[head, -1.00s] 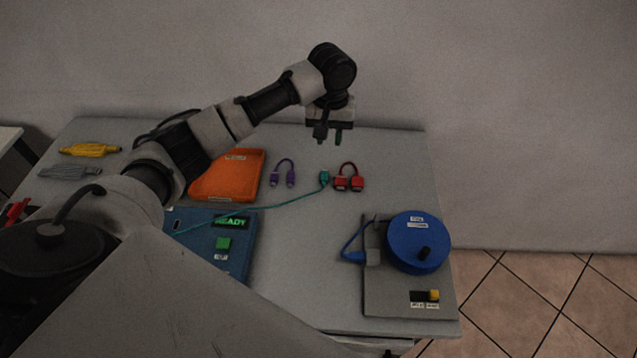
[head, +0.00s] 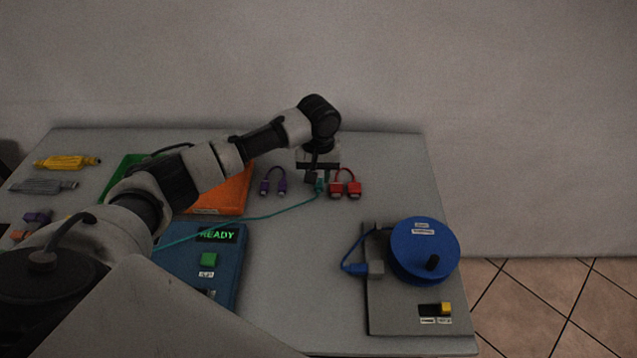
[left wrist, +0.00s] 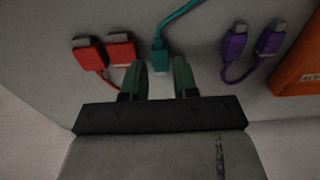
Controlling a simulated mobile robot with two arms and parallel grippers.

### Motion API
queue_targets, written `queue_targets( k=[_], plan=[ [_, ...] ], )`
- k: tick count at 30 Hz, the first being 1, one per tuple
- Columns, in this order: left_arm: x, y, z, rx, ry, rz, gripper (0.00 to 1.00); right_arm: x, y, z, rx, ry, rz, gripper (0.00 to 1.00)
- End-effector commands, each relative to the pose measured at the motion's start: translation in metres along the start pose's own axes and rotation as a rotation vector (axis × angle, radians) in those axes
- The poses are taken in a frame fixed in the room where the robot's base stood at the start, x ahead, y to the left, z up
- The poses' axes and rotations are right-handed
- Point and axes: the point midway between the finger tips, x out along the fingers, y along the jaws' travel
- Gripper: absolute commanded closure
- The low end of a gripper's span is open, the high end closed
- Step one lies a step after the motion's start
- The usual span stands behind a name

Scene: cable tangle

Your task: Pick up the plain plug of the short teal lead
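The teal plug (head: 320,186) lies on the table, with its thin teal lead (head: 270,213) running left to the blue box. My left gripper (head: 315,181) is low over the table at this plug. In the left wrist view the gripper (left wrist: 159,72) is open, with one finger on each side of the line of the teal plug (left wrist: 159,57). The plug lies between and just beyond the fingertips, and no contact shows. The lead's other end is hidden behind my arm. My right gripper is not in view.
A red lead (head: 346,188) lies close on the right, a purple lead (head: 272,183) on the left. An orange tray (head: 226,193) and blue READY box (head: 222,262) are further left. A blue reel (head: 410,252) stands at front right. The table's front middle is clear.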

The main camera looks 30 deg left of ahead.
Motion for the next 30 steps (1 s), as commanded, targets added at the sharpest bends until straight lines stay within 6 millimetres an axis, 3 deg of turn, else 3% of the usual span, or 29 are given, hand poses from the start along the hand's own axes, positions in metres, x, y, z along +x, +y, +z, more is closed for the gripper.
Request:
queue_targets(
  k=[6,15,21,30],
  plan=[
    [0.030,0.000,0.005,-0.001,-0.001,-0.002,0.71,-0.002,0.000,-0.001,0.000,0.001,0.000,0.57],
    [0.034,0.000,0.004,0.000,0.001,-0.001,0.71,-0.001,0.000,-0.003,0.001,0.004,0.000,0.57],
    [0.034,0.000,0.004,0.000,0.001,-0.001,1.00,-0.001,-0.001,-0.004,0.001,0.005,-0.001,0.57],
    [0.033,0.000,0.004,0.000,0.001,-0.001,1.00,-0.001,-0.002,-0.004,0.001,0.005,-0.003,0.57]
  ],
)
